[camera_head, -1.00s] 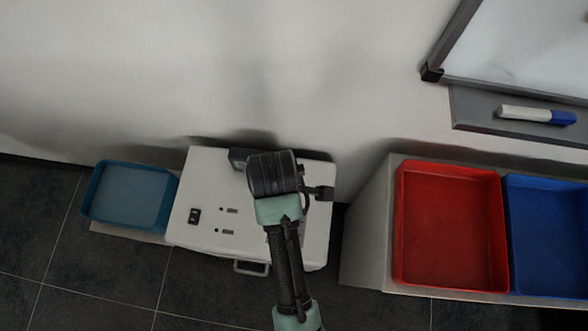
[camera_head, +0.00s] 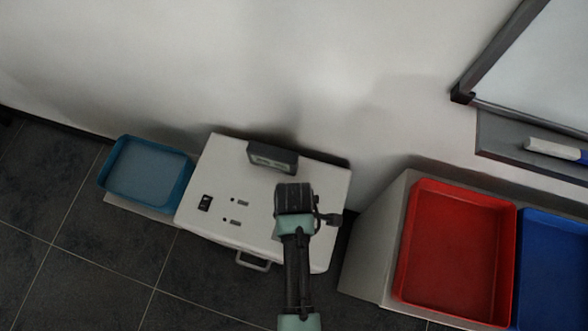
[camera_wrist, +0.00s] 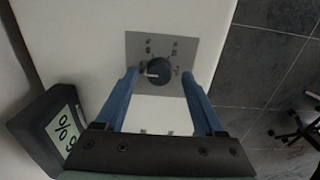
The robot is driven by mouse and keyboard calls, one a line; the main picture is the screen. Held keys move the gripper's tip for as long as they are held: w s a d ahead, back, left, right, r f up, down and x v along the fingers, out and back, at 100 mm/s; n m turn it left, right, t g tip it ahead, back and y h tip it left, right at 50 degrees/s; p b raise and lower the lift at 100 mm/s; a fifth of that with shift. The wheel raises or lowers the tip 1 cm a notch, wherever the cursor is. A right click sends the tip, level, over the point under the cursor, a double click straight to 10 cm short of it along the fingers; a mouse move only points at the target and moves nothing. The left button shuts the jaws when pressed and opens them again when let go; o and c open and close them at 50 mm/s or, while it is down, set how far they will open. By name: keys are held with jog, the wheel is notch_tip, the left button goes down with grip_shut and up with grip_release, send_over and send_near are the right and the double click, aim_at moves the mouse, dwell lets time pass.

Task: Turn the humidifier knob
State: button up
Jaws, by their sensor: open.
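The humidifier is a white box (camera_head: 197,228) standing against the wall in the head view. Its knob (camera_wrist: 158,71) is a round dark dial with a white pointer on a grey marked plate (camera_wrist: 140,46), seen in the wrist view. In the head view my arm hides the knob. My gripper (camera_wrist: 160,82) is open, with its two blue fingers on either side of the knob's near edge in the picture. I cannot tell whether they touch it or how far above it they are. A dark display (camera_head: 272,156) stands at the box's back edge; its screen shows a % sign in the wrist view (camera_wrist: 62,130).
A black switch (camera_head: 204,203) and small sockets are on the box top, and a handle (camera_head: 252,261) is on its front. A teal tray (camera_head: 148,172) is at left. Red (camera_head: 455,250) and blue (camera_head: 560,265) trays are at right.

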jog(key=shift+f, duration=0.5)
grip_shut()
jog(key=shift+r, duration=0.1)
